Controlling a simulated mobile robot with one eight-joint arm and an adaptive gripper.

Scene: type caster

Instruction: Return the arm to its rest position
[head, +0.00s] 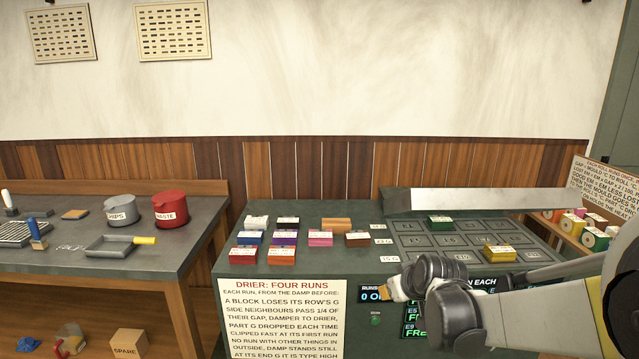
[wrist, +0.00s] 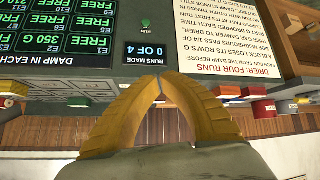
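My gripper (head: 393,289) is in front of the drier's front panel, near its runs display (head: 373,294), in the head view. In the wrist view, the yellow fingers of my gripper (wrist: 159,52) meet at their tips, with nothing seen between them. The fingertips lie just below the display reading 0 of 4 (wrist: 146,54) in that view. A green run button (wrist: 146,23) shows beyond the tips, apart from them. My arm reaches in from the right in the head view and hides part of the panel.
The dark green drier bench (head: 350,262) holds several coloured blocks at left, and a green block (head: 440,222) and a yellow block (head: 499,252) on its grid. A grey flat bar (head: 490,201) spans above the grid. A grey table (head: 60,262) with pots stands left.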

